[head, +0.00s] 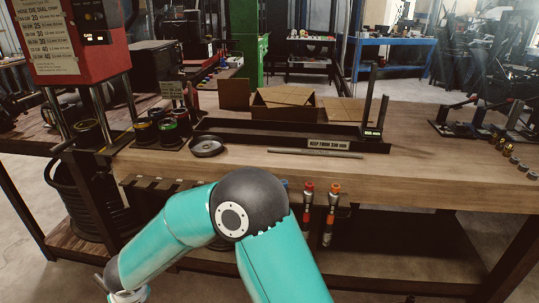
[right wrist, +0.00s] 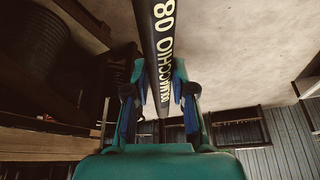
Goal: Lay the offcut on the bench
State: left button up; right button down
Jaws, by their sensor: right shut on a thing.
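My right gripper (right wrist: 158,88) is shut on a black hose piece (right wrist: 158,45) with white lettering, in the right wrist view. The hose runs between the two fingers and out of the top of the picture, so its far end is hidden. I cannot tell from its length whether it is the offcut. The wooden bench (head: 440,170) crosses the head view, its top largely bare at the front right. One teal arm of mine bends down to the lower left in front of the bench. No gripper fingers show in the head view, and my left gripper is not seen.
A long dark trough (head: 260,136) carries a "KEEP FROM 330 MM" sign (head: 328,143); a thin grey rod (head: 315,153) lies in front. A round dish (head: 207,146), cups (head: 146,132) and a red crimper (head: 80,45) are left. Cardboard boxes (head: 284,103) stand behind. Small fittings (head: 515,160) sit right.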

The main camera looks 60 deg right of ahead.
aim_at(323, 165)
jog(key=z, duration=0.1)
jog(key=k, duration=1.5)
jog(key=z, duration=1)
jog(key=i, duration=1.05)
jog(key=z, duration=0.1)
